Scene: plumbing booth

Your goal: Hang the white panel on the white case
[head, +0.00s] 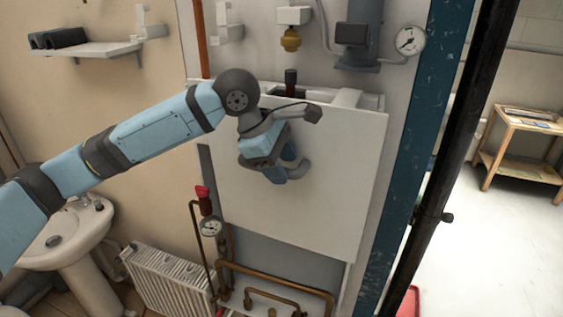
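The white panel (340,190) is a large flat sheet in the middle of the head view. It stands nearly upright, slightly tilted in the picture, in front of the white case (348,97). Only the top of the case shows above the panel's upper edge; the panel hides the rest, so I cannot tell whether they are joined. My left gripper (287,170) is in front of the panel's upper middle, its blue and grey fingers close to the face. Whether they grip anything there is hidden. My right gripper is not in view.
Copper pipes (275,275) and a red-handled gauge (210,227) sit below and left of the panel. A pressure gauge (409,40) and a brass valve (290,40) are above. A dark post (455,150) stands right. A sink (70,230) and radiator (165,282) are lower left.

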